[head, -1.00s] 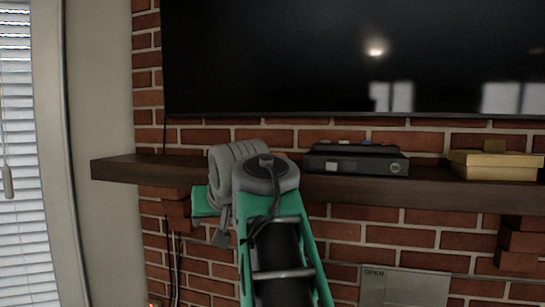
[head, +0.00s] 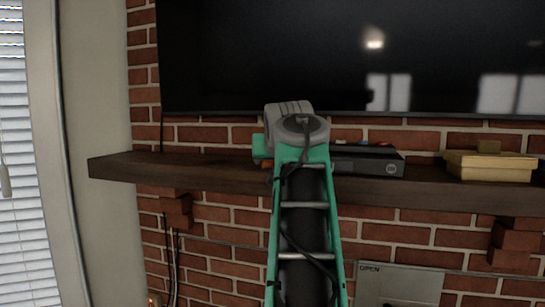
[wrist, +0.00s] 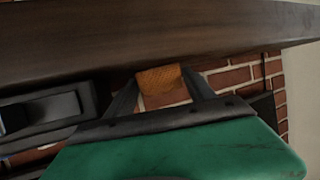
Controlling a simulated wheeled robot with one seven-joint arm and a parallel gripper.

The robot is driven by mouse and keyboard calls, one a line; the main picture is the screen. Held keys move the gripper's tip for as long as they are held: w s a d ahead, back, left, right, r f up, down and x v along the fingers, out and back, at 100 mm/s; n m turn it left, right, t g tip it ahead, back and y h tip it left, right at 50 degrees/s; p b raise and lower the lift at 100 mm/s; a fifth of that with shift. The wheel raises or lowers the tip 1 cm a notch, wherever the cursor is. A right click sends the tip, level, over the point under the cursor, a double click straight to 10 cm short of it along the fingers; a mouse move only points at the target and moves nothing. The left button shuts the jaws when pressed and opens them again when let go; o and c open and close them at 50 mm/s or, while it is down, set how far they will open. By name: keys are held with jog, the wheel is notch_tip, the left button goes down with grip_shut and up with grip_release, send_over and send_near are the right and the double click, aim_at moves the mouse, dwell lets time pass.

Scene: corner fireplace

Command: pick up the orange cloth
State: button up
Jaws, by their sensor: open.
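The orange cloth (wrist: 162,80) shows in the wrist view as a small folded or bunched piece at the edge of the dark wooden shelf (wrist: 60,55). My gripper (wrist: 160,76) is open, with one dark finger on each side of the cloth in the picture. I cannot tell whether the fingers touch it or how far away it is. In the head view my gripper is mostly hidden behind my arm, above the shelf (head: 120,167). A small orange patch shows beside my arm there, possibly the cloth.
A black device (head: 365,161) stands on the shelf just right of my arm, with small colored items on it. A yellow box (head: 490,166) sits farther right. A large television (head: 250,55) hangs close above. The shelf's left end is clear.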

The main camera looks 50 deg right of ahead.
jog(key=c, duration=1.1)
